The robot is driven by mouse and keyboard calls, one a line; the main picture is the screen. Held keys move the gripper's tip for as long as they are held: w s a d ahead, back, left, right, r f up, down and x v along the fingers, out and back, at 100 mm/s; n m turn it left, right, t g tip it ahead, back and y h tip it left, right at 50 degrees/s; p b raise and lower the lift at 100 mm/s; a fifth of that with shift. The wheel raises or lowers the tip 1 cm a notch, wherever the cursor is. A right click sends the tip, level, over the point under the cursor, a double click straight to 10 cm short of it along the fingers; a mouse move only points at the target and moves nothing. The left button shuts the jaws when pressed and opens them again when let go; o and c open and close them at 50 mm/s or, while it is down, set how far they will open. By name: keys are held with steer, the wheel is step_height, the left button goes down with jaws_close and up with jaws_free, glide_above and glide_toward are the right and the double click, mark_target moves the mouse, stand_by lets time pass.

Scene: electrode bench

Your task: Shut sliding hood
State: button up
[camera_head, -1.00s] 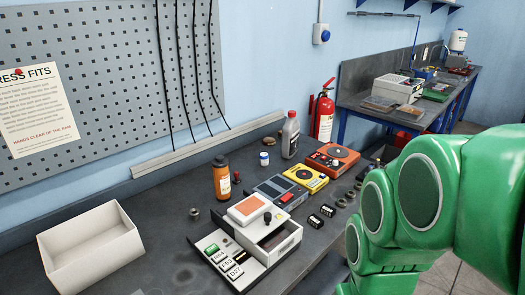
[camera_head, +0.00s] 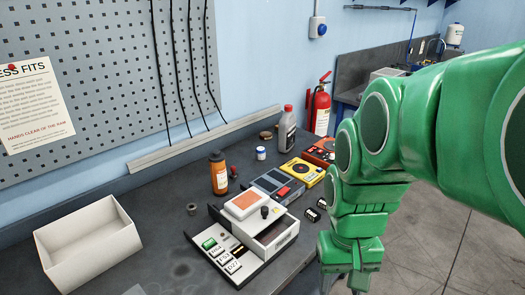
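The white box-like device (camera_head: 284,243) stands on the dark bench. Its hood appears to be the white cover with an orange panel (camera_head: 246,204) and a black knob (camera_head: 265,211). The hood sits over the back left part of the box. A dark opening (camera_head: 268,234) shows in the front right part, so the hood looks at least partly open. A panel with a green button and labelled keys lies at its front left. My gripper (camera_head: 346,286) is at the bottom edge, right of the device and apart from it. Its fingertips are cut off.
An orange-brown bottle (camera_head: 219,174), a grey-and-red meter (camera_head: 273,186) and a yellow meter (camera_head: 303,171) stand behind the device. Small black blocks (camera_head: 312,215) lie to its right. An open white bin (camera_head: 88,245) stands at the left.

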steer(key=w+a+r, duration=0.1)
steer(key=w+a, duration=0.1)
steer(key=w, duration=0.6)
steer(key=w+a, duration=0.3)
steer(key=w, duration=0.4)
steer(key=t, duration=0.1)
glide_above(265, 208)
steer(key=shift+s+d+f, duration=0.1)
steer(key=shift+s+f, duration=0.1)
steer(key=shift+f, duration=0.7)
steer(key=shift+w+f, duration=0.15)
steer(key=shift+f, duration=3.85)
steer(key=shift+c, duration=0.5)
jaws_close()
